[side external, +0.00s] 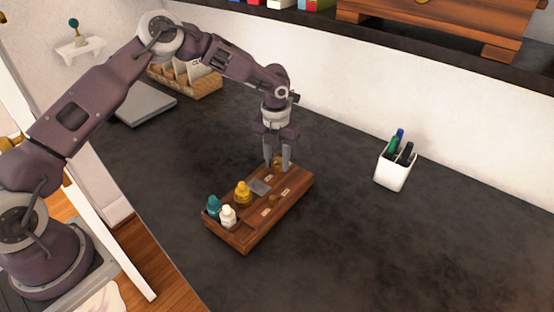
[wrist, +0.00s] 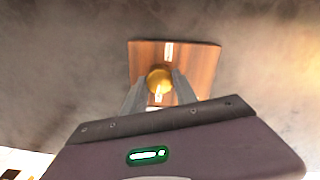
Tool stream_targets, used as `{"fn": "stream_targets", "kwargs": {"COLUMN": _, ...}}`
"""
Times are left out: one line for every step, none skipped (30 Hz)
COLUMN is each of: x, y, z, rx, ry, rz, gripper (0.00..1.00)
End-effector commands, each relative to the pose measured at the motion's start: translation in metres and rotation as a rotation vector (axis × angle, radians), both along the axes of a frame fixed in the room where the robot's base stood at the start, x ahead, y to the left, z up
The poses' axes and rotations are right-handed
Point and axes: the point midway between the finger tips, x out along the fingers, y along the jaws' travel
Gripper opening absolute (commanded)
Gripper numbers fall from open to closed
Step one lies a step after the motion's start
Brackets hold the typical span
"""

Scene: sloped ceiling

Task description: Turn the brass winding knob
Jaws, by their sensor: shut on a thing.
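The brass winding knob (wrist: 159,79) shows as a round golden shape on the wooden box, between my two fingertips in the wrist view. My gripper (side external: 278,166) points down at the far end of the wooden box (side external: 245,236) in the side view. My gripper (wrist: 156,86) is shut on the knob, with one finger on each side of it. In the side view the fingers hide most of the knob.
A white pen cup (side external: 393,167) stands to the right. The dark counter (side external: 370,250) around the box is clear.

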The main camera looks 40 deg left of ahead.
Motion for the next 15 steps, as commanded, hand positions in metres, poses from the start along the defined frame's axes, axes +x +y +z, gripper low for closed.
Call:
{"fn": "stream_targets", "kwargs": {"x": 0.0006, "y": -0.0013, "z": 0.0010, "rx": -0.001, "ry": -0.002, "rz": 0.025, "gripper": 0.00}}
{"fn": "stream_targets", "kwargs": {"x": 0.0005, "y": -0.0014, "z": 0.0010, "rx": -0.001, "ry": -0.003, "rz": 0.042, "gripper": 0.00}}
{"fn": "stream_targets", "kwargs": {"x": 0.0005, "y": -0.0015, "z": 0.0010, "rx": -0.001, "ry": -0.002, "rz": 0.064, "gripper": 0.00}}
{"fn": "stream_targets", "kwargs": {"x": 0.0006, "y": -0.0016, "z": 0.0010, "rx": -0.001, "ry": -0.002, "rz": 0.078, "gripper": 0.00}}
{"fn": "stream_targets", "kwargs": {"x": 0.0006, "y": -0.0016, "z": 0.0010, "rx": -0.002, "ry": -0.002, "rz": 0.093, "gripper": 0.00}}
{"fn": "stream_targets", "kwargs": {"x": 0.0006, "y": -0.0016, "z": 0.0010, "rx": -0.001, "ry": -0.003, "rz": 0.109, "gripper": 0.00}}
{"fn": "stream_targets", "kwargs": {"x": 0.0005, "y": -0.0016, "z": 0.0010, "rx": -0.001, "ry": -0.002, "rz": 0.121, "gripper": 0.00}}
{"fn": "stream_targets", "kwargs": {"x": 0.0006, "y": -0.0016, "z": 0.0010, "rx": -0.001, "ry": -0.002, "rz": 0.132, "gripper": 0.00}}
{"fn": "stream_targets", "kwargs": {"x": 0.0005, "y": -0.0016, "z": 0.0010, "rx": -0.001, "ry": -0.002, "rz": 0.144, "gripper": 0.00}}
{"fn": "stream_targets", "kwargs": {"x": 0.0005, "y": -0.0016, "z": 0.0010, "rx": -0.002, "ry": -0.002, "rz": 0.153, "gripper": 0.00}}
{"fn": "stream_targets", "kwargs": {"x": 0.0004, "y": -0.0015, "z": 0.0009, "rx": -0.002, "ry": -0.002, "rz": 0.160, "gripper": 0.00}}
{"fn": "stream_targets", "kwargs": {"x": 0.0004, "y": -0.0015, "z": 0.0009, "rx": -0.002, "ry": -0.002, "rz": 0.168, "gripper": 0.00}}
{"fn": "stream_targets", "kwargs": {"x": 0.0004, "y": -0.0015, "z": 0.0009, "rx": -0.002, "ry": -0.002, "rz": 0.173, "gripper": 0.00}}
{"fn": "stream_targets", "kwargs": {"x": 0.0004, "y": -0.0015, "z": 0.0009, "rx": -0.002, "ry": -0.002, "rz": 0.178, "gripper": 0.00}}
{"fn": "stream_targets", "kwargs": {"x": 0.0004, "y": -0.0015, "z": 0.0009, "rx": -0.002, "ry": -0.001, "rz": 0.184, "gripper": 0.00}}
